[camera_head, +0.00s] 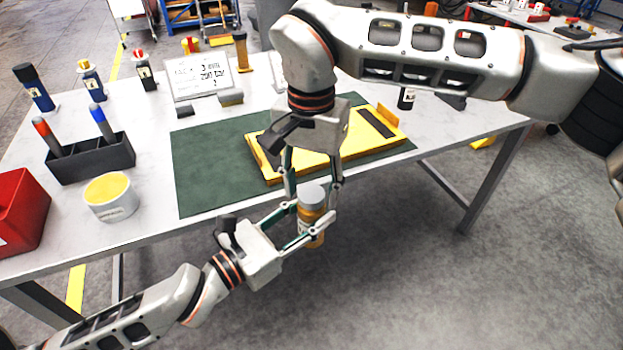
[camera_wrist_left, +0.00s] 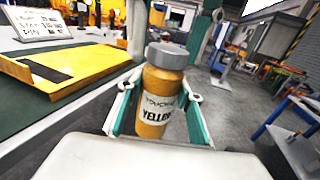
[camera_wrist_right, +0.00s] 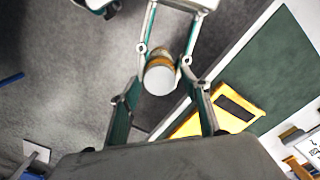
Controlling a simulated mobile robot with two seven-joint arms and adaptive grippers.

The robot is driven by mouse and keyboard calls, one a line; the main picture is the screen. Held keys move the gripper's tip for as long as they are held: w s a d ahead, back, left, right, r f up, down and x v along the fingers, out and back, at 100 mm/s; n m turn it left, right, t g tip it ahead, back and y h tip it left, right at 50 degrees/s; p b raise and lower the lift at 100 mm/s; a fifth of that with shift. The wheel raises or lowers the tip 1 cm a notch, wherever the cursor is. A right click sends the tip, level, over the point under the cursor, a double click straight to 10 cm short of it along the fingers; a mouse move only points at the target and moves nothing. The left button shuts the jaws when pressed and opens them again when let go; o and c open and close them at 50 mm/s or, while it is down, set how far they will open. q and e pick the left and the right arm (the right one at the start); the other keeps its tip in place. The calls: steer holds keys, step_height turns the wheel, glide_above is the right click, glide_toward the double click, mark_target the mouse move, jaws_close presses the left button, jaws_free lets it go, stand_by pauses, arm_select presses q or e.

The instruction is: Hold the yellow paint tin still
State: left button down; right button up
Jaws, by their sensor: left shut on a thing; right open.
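The yellow paint tin (camera_head: 311,219) is a small amber-yellow cylinder with a grey lid, held upright in the air just off the table's front edge. Its label reading "YELLOW" shows in the left wrist view (camera_wrist_left: 157,103). My left gripper (camera_head: 313,226) is shut on the tin's body from the side. My right gripper (camera_head: 311,192) points down from above, open, with its fingers on either side of the tin near the lid. In the right wrist view the grey lid (camera_wrist_right: 160,78) lies between its fingers; I cannot tell if they touch it.
A yellow tray (camera_head: 352,146) lies on a green mat (camera_head: 200,171) on the table (camera_head: 150,222). A white cup with yellow content (camera_head: 112,199), a dark holder with markers (camera_head: 92,160) and a red bin (camera_head: 20,212) stand at left. Open floor lies in front.

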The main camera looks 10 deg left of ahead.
steer(key=c, duration=1.2)
steer(key=shift+o, duration=0.2)
